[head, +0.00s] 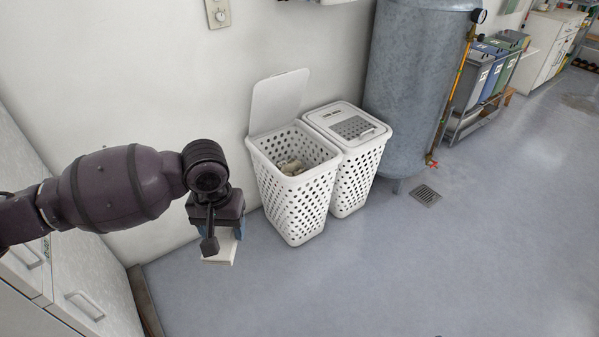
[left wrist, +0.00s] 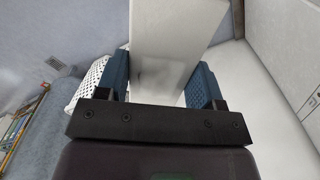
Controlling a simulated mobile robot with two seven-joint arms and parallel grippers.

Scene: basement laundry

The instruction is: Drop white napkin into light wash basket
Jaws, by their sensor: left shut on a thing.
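My left gripper (head: 222,232) is shut on a white napkin (head: 219,254), which hangs below it to the left of the baskets. In the left wrist view the napkin (left wrist: 165,50) is a stiff-looking white sheet between the two blue fingers of the gripper (left wrist: 163,88). An open white perforated basket (head: 292,205) stands to the right of the gripper, its lid (head: 278,101) raised against the wall. Some pale cloth (head: 292,167) lies inside it. A second white basket (head: 357,180) stands beside it with its lid down. I cannot read any label telling which is the light wash basket. My right gripper is not in view.
A large grey tank (head: 415,90) stands right of the baskets. A floor drain (head: 425,195) lies in front of it. White cabinets (head: 85,270) stand at the lower left. Sorting bins (head: 490,80) stand at the back right. The floor in front of the baskets is clear.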

